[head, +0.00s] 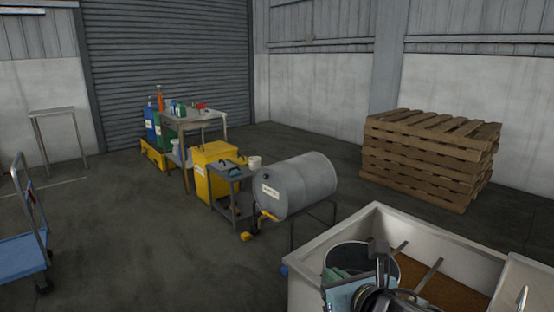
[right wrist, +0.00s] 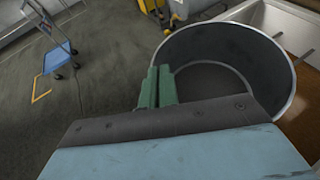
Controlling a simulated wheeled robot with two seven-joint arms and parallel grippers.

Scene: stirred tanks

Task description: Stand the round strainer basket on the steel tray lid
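The round strainer basket (right wrist: 228,44) is a grey, open-topped cylinder in the right wrist view. It also shows at the bottom of the head view (head: 384,262), partly hidden by my right arm. My right gripper (right wrist: 157,86) has its two green fingers on either side of the basket's near wall, pinching it at the rim. In the head view the right gripper (head: 345,276) is at the basket's left side, over the tank's edge. I cannot make out the steel tray lid for certain. My left gripper is out of view.
A pale open tank (head: 455,262) with brown contents and steel bars lies under and beside the basket. A grey drum (head: 305,186) on a stand is behind it. Pallets (head: 430,155) are stacked at the back right. A blue cart (head: 22,248) stands left, with open floor between.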

